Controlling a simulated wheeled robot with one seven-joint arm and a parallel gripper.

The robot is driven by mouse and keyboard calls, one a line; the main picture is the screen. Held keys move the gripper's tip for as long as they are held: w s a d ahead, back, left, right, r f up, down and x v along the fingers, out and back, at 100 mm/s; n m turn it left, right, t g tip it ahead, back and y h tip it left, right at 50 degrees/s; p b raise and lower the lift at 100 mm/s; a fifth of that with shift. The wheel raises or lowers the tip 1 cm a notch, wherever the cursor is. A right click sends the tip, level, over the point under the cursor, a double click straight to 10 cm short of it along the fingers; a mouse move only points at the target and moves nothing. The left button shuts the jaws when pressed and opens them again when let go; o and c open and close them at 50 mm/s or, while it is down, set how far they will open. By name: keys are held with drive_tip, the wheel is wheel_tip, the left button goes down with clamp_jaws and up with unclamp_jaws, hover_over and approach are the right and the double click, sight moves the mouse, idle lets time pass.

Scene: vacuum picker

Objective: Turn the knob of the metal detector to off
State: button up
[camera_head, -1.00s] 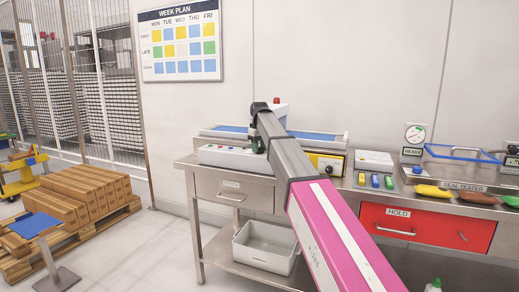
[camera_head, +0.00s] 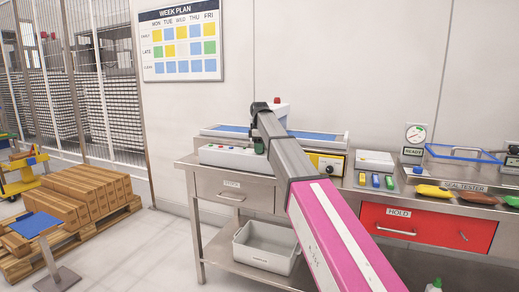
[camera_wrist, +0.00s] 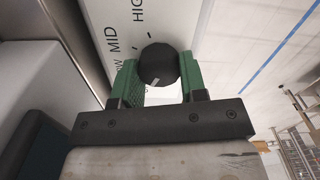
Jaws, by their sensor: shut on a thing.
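In the wrist view, a round black knob (camera_wrist: 158,64) with a light pointer mark on its lower left edge sits on a white panel (camera_wrist: 115,14) lettered MID and HIGH, with another word partly cut off. My gripper (camera_wrist: 158,80) has its green fingers on either side of the knob and is shut on it. In the head view, the metal detector (camera_head: 226,155) is a low white box with small coloured buttons on the steel bench. My arm covers its right part.
A blue conveyor belt (camera_head: 318,134) lies behind the detector. A yellow box (camera_head: 327,163) and a white box (camera_head: 374,160) stand to the right on the bench. A red HOLD drawer (camera_head: 430,228) and a grey bin (camera_head: 262,245) are below.

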drive_tip(key=shift+n, duration=0.3)
drive_tip(key=o, duration=0.9)
drive_tip(key=shift+o, duration=0.2)
wheel_tip(320, 180, up, 11)
drive_tip(key=shift+f, duration=0.1)
